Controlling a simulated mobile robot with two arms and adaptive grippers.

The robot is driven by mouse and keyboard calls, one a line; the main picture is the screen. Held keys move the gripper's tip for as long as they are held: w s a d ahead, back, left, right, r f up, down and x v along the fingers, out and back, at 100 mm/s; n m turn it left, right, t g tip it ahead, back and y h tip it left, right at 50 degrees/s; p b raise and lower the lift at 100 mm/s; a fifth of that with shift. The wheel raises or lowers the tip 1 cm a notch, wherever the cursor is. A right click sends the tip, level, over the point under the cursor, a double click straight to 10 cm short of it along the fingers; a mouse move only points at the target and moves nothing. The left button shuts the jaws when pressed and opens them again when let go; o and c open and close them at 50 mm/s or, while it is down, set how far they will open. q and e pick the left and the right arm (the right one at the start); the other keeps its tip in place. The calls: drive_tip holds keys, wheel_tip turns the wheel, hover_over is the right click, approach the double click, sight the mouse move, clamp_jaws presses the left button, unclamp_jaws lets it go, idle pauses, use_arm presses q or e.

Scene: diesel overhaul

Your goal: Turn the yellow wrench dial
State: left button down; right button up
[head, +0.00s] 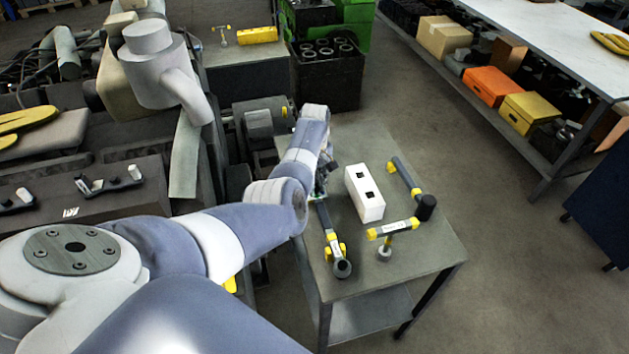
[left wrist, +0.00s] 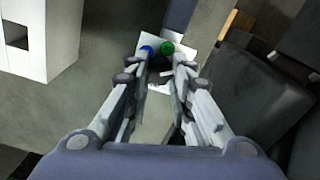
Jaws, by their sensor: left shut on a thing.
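My left gripper (head: 320,187) reaches over the left edge of the steel table (head: 400,275). In the left wrist view its fingers (left wrist: 167,70) meet over a small white plate (left wrist: 160,88) with one blue and one green round spot. They are shut on a small dark part in front of this plate, mostly hidden between the fingertips. No yellow dial shows clearly there. In the head view a wrench (head: 324,218) with yellow parts lies just below the gripper. Two more tools with yellow parts, a right one (head: 403,175) and a middle one (head: 394,229), lie on the table.
A white block with two square holes (head: 364,193) stands mid-table; it also shows in the left wrist view (left wrist: 38,40). An engine (head: 60,140) fills the left side. A shelved bench (head: 570,50) stands at upper right. The floor between is clear.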

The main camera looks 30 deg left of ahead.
use_arm(q)
drive_tip(key=shift+m, duration=0.4)
drive_tip(key=c, duration=1.4)
unclamp_jaws()
drive_tip(key=shift+r, duration=0.1)
wheel_tip(320, 180, up, 12)
drive_tip(key=shift+f, duration=0.1)
